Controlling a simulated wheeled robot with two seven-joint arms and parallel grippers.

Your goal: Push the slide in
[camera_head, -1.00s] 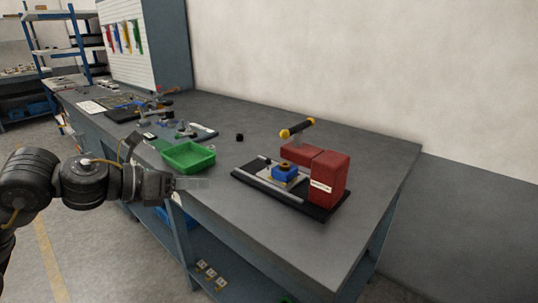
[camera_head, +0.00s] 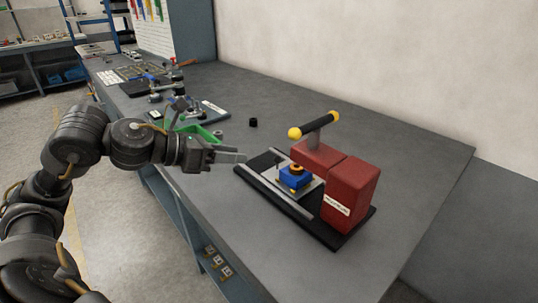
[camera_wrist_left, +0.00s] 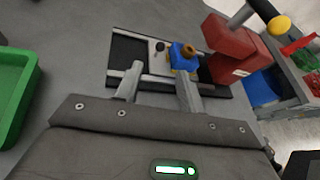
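The press fixture has a black base (camera_head: 262,163) with silver rails and a red press body (camera_head: 351,190). A silver slide plate (camera_head: 313,187) sits between the rails. On it is a blue block (camera_head: 294,179) with a copper coil (camera_head: 297,168) on top. A small dark knob stands on the plate's left part. My left gripper (camera_head: 240,157) hovers left of the base, apart from the slide. In the left wrist view, its fingers (camera_wrist_left: 158,75) are spread and empty, pointing toward the slide plate (camera_wrist_left: 157,58). My right gripper is out of view.
A green tray (camera_head: 200,132) lies behind my left gripper, and it also shows in the left wrist view (camera_wrist_left: 14,85). A small black cylinder (camera_head: 253,122) stands on the grey table (camera_head: 400,150).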

